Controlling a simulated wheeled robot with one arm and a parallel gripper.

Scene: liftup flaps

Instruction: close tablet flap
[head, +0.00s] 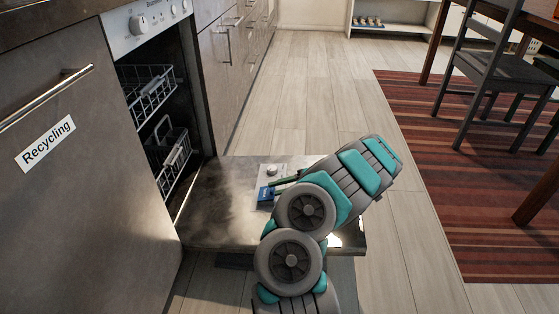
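The dishwasher door (215,207) is folded down flat, with its inner side up. A pale dispenser panel (283,169) with a round knob is set in this door. A small blue piece (265,194) at the panel's near left side looks like the tablet flap; its exact angle is hard to tell. A thin dark green tip, seemingly my gripper (284,182), shows between the blue piece and my arm. It is close to the blue piece; I cannot tell whether they touch. My arm hides the rest of the gripper and the panel's right part.
The dishwasher's racks (152,97) are inside the open cavity. A cabinet front labelled Recycling (95,210) stands at the left. A chair (505,70) and a table stand on the striped rug (440,170) at right. The wooden floor (320,90) beyond the door is clear.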

